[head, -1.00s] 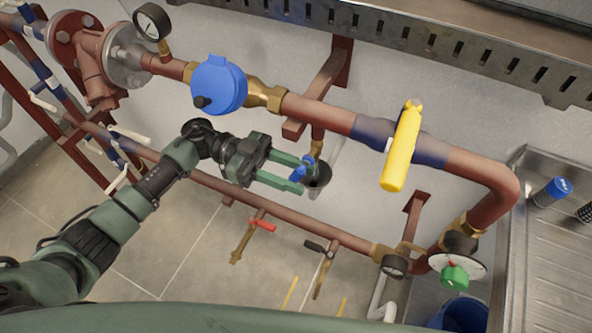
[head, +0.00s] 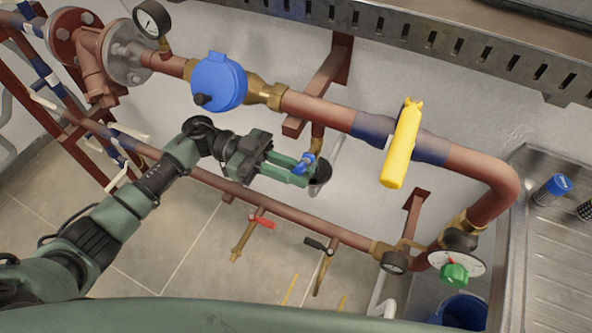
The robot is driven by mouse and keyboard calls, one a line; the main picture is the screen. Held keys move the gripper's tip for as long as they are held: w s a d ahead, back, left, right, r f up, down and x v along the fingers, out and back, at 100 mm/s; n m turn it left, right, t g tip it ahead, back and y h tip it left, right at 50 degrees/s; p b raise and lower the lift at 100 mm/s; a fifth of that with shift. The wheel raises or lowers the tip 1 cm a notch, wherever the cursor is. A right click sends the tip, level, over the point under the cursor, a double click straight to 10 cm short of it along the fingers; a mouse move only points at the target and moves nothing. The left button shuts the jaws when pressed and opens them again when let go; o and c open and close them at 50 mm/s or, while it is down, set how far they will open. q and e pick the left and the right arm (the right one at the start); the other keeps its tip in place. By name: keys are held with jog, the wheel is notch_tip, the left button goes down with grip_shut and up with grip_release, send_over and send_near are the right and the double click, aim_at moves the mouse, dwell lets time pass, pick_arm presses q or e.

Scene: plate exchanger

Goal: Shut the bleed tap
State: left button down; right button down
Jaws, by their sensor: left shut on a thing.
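The bleed tap, a small brass tap with a blue handle (head: 304,163), hangs below the upper copper pipe near the middle of the head view. A dark round cup (head: 321,173) is just beneath it. My left gripper (head: 303,171) reaches it from the left and is shut on the blue handle. The fingers hide part of the handle and tap body, so I cannot tell the handle's exact angle. My right gripper is not in view.
The upper pipe carries a blue meter (head: 219,84) and a yellow lever (head: 402,145). The lower pipe bears a red-handled tap (head: 262,222) and a black-handled tap (head: 319,245). A green knob (head: 454,274) and a metal sink (head: 550,260) are at right.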

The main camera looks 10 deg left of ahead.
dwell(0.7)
pick_arm(q)
jog(key=shift+a+r+p, duration=0.1)
jog(key=shift+r+p, duration=0.1)
jog(key=shift+p, duration=0.15)
jog(key=y+p, duration=0.1)
jog(key=p, duration=0.2)
jog(key=a+r+t+y+p, duration=0.1)
jog(key=y+p, duration=0.1)
jog(key=p, duration=0.2)
jog(key=shift+w+a+r+y+p, duration=0.15)
jog(key=shift+w+a+y+p, duration=0.05)
jog(key=shift+w+y+p, duration=0.1)
jog(key=shift+f, duration=0.25)
jog(key=c, duration=1.4)
grip_release()
